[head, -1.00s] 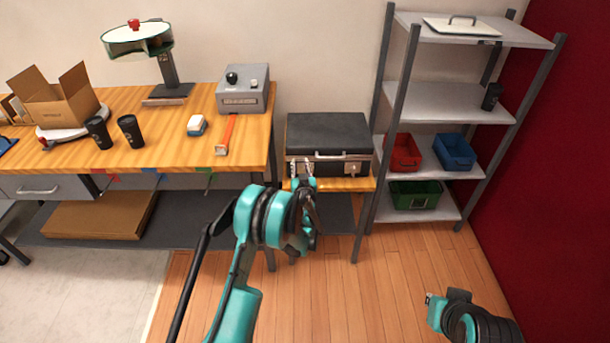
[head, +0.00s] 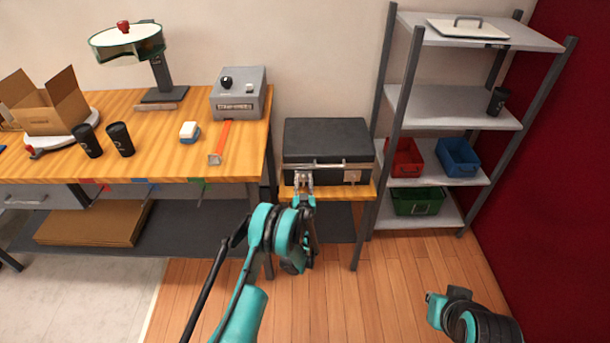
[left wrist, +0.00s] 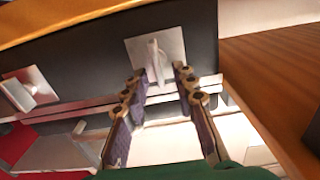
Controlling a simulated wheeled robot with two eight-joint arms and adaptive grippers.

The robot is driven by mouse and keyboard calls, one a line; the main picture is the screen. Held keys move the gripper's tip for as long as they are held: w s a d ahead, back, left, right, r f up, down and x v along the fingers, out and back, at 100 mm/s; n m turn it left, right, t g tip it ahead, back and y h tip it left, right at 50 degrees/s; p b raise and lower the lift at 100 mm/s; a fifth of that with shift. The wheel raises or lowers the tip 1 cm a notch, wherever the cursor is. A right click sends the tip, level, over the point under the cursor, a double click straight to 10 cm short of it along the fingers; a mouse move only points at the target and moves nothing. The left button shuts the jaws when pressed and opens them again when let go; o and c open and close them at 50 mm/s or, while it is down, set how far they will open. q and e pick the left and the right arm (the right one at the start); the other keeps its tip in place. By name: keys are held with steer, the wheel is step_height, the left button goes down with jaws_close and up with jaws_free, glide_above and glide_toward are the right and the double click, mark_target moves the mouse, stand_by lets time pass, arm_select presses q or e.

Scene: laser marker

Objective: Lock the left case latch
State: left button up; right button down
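The black case (head: 327,139) stands closed on a small wooden stand beside the workbench. Its left latch is hidden behind my left gripper (head: 303,180) in the head view. In the left wrist view the latch (left wrist: 155,50) is a pale plate with a narrow upright lever on the case's dark front. My left gripper (left wrist: 158,78) is open, its fingertips apart on either side of the lever's end. I cannot tell whether they touch it. The right latch (head: 353,178) also shows in the wrist view (left wrist: 30,90). My right arm is at the lower right, its fingers not visible.
The workbench (head: 110,175) stands left of the case, with a grey control box (head: 239,95) on it. A metal shelf rack (head: 452,103) with red, blue and green bins stands close on the right. Open wooden floor (head: 385,285) lies in front.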

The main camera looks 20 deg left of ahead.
arm_select(q)
steer(key=shift+w, duration=0.15)
steer(key=shift+r, duration=0.15)
jaws_close()
steer(key=m, duration=0.4)
steer(key=shift+d, duration=0.3)
steer(key=m, duration=0.3)
steer(key=shift+d+f+m, duration=0.2)
steer(key=shift+d+m, duration=0.1)
steer(key=m, duration=0.5)
steer(key=shift+w+d+f, duration=0.1)
steer(key=shift+d+f, duration=0.15)
steer(key=shift+f, duration=0.1)
steer(key=m, duration=0.5)
steer(key=shift+f, duration=0.4)
steer(key=shift+m, duration=0.3)
